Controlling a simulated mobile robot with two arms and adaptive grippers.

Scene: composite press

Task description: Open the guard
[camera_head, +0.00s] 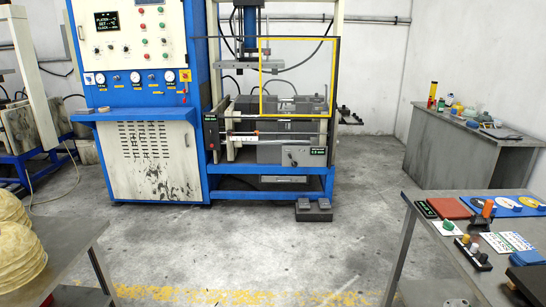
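The guard (297,39) is a yellow-edged, see-through panel on the front of the blue press. Its yellow frame stands upright across the right half of the press opening, with dark machine parts visible through it. A thin dark edge runs on to the left of the yellow frame. I cannot tell from this view how the guard is mounted or make out a clear handle on it. The press (270,193) has a blue base and a pale upright frame. Neither of my grippers is visible, and nothing of mine is seen touching the guard.
A blue and white control cabinet (150,150) with a shelf adjoins the press on the left. A foot pedal (313,210) lies on the floor in front. A table (425,225) with several items is at right, a grey bench (455,155) behind. The middle floor is clear.

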